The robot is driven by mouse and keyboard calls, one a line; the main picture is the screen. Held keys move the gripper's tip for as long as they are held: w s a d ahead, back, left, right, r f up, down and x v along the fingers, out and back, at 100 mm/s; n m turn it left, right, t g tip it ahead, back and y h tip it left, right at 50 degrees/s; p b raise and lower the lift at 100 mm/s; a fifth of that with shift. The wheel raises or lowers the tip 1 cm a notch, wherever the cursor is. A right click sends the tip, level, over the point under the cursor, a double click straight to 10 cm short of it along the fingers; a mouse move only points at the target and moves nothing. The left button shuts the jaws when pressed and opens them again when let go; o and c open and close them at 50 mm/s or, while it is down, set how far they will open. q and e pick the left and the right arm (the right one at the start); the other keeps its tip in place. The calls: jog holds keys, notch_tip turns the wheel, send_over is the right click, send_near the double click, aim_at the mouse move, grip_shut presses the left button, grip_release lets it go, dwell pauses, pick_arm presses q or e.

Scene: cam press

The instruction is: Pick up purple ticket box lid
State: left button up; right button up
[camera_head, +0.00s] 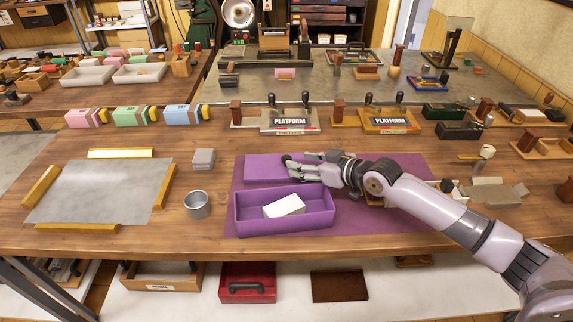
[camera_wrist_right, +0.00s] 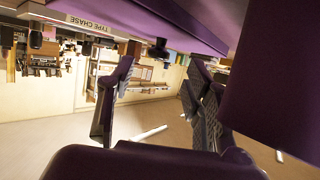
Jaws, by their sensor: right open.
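The purple lid (camera_head: 258,171) lies flat on the purple mat behind the purple ticket box, with a small dark knob (camera_head: 287,158) near its right part. The open purple box (camera_head: 285,221) holds a white block (camera_head: 285,206). My right gripper (camera_head: 291,166) reaches in from the right, low over the lid, with its fingertips close to the knob; it hides the lid's right part. In the right wrist view my gripper (camera_wrist_right: 158,72) is open, and a dark knob (camera_wrist_right: 157,48) shows between its fingers. Contact cannot be told. My left gripper is out of view.
A metal cup (camera_head: 197,205) and a grey block (camera_head: 204,159) stand left of the purple mat (camera_head: 376,228). A grey sheet (camera_head: 100,190) with yellow bars lies further left. Two platform signs (camera_head: 289,121) stand behind. Small items lie under and beside my right arm.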

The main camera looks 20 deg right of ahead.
aim_at(288, 159)
jog(key=x, duration=0.2)
jog(key=p+x, duration=0.1)
jog(key=x, duration=0.2)
jog(key=shift+w+r, duration=0.1)
jog(key=shift+r, duration=0.15)
jog(key=shift+d, duration=0.1)
jog(key=shift+c, duration=0.5)
grip_shut()
